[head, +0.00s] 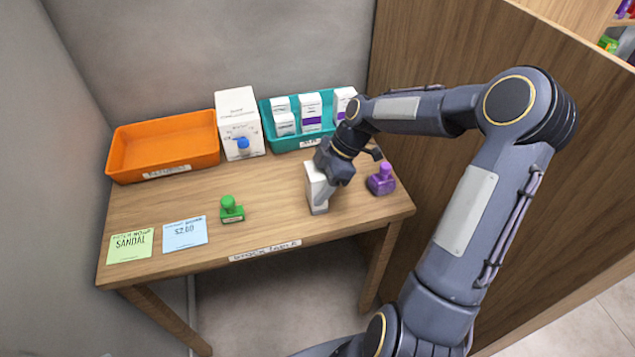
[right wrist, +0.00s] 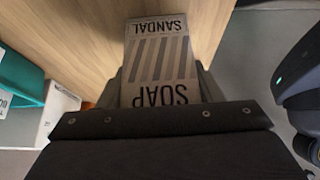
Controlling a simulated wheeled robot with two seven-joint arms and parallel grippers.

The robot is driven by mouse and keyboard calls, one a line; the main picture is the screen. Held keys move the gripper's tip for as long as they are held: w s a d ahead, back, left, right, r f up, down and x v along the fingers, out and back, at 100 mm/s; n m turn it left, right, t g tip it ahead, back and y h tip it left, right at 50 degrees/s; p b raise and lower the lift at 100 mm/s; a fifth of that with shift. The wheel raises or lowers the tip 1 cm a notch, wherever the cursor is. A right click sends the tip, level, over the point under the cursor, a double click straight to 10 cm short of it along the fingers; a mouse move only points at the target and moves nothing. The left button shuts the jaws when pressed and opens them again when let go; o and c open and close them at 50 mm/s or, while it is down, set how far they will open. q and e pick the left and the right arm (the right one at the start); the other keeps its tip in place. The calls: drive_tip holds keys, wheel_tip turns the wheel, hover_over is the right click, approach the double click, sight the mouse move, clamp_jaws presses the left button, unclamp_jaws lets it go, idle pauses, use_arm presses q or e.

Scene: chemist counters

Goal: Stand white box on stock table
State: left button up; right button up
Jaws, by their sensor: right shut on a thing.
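The white box (head: 314,186) is upright at the front right part of the stock table (head: 270,220), its base at or very near the top. My right gripper (head: 326,176) is shut on its upper part from above. In the right wrist view the white box (right wrist: 160,60) shows grey stripes and the words "SANDAL" and "SOAP", between the two fingers (right wrist: 160,90). Whether its base touches the wood is hard to tell. My left gripper is not in view.
A purple stamp (head: 381,180) stands close right of the box, a green stamp (head: 231,209) to its left. Behind are an orange tray (head: 125,155), a white dispenser box (head: 238,110) and a teal bin (head: 270,125) with white boxes. Green (head: 130,246) and blue (head: 185,234) cards lie front left.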

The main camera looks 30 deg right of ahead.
drive_tip(key=shift+f, duration=0.15)
drive_tip(key=o, duration=1)
